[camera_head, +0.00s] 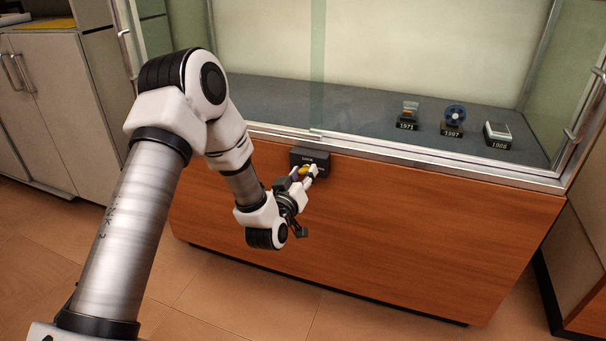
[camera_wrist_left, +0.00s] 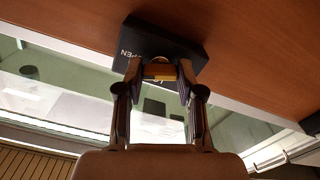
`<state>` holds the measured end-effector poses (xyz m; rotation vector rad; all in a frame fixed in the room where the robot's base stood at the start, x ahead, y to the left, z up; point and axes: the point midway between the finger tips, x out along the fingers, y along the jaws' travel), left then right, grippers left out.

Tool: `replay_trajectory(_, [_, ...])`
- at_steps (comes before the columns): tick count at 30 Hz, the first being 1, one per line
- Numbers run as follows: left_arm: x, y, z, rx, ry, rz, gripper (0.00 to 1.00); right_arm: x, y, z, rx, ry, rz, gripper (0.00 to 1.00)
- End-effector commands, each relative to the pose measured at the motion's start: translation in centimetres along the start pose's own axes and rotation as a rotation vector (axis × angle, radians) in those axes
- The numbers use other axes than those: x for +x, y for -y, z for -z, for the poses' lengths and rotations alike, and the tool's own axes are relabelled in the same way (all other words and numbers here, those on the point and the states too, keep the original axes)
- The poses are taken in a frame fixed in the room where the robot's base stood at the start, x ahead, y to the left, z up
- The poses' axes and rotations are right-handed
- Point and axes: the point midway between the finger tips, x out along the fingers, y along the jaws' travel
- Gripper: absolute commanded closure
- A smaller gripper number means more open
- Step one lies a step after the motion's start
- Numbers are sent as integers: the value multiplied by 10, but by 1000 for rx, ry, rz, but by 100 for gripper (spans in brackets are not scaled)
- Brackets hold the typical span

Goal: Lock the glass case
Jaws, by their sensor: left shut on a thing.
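The glass case (camera_head: 430,152) has a glass front in a metal frame above a wooden base. A black lock box (camera_head: 310,157) is fixed at the top of the wooden front, just under the frame. It also shows in the wrist view (camera_wrist_left: 140,48), with the letters "PEN" readable. My left gripper (camera_head: 307,175) is at the box, shut on a small yellow piece (camera_wrist_left: 158,71) in front of its face. Whether this is a key or a knob, and how far it is turned, I cannot tell. The fingers hide part of the box. My right gripper is not in view.
Cabinets (camera_head: 50,95) stand at the left. The tiled floor (camera_head: 240,290) before the case is clear.

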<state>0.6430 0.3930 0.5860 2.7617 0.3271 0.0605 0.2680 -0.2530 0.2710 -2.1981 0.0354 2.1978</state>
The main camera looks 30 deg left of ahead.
Motion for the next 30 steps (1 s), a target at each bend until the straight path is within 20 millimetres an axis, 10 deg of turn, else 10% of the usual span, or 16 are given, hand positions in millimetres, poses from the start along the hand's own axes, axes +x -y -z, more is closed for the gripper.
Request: replay_trajectory(30, [0, 1, -1, -951, -1, 0, 98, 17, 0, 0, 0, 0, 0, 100])
